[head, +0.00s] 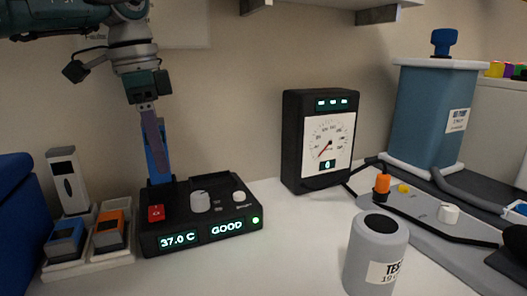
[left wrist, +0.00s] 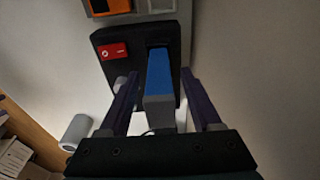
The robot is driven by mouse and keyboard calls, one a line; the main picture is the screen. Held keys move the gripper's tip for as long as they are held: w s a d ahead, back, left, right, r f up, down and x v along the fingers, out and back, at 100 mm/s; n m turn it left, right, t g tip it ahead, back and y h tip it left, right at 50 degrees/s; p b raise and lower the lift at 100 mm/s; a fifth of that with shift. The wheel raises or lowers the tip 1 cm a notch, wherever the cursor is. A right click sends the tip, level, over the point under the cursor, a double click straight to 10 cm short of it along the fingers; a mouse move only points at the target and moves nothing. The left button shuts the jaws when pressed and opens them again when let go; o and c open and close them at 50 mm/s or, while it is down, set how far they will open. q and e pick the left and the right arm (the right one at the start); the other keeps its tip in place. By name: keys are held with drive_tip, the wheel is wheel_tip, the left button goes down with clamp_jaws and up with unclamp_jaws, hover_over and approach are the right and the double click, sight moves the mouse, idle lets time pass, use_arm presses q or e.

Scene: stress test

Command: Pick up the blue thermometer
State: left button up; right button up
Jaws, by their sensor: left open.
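The blue thermometer (head: 158,162) stands upright in a slot at the back left of the black device (head: 205,213), whose displays read "37.0 C" and "GOOD". In the left wrist view the thermometer (left wrist: 160,73) shows a blue body and a grey end towards the camera. My left gripper (head: 155,160) points down over it from above. In the left wrist view its two purple fingers (left wrist: 158,82) are open, one on each side of the thermometer, with gaps visible. In the head view a finger partly hides the thermometer. My right gripper is not in view.
Left of the device, a white holder (head: 65,269) carries a blue-and-grey unit, an orange-and-grey unit and a taller grey one. A black gauge (head: 318,140) stands behind right. A grey cylinder (head: 375,255) stands in front. A blue tank (head: 432,115) is at right.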

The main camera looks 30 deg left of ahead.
use_arm(q)
clamp_jaws()
idle(0.3)
drive_tip(key=shift+r, duration=0.15)
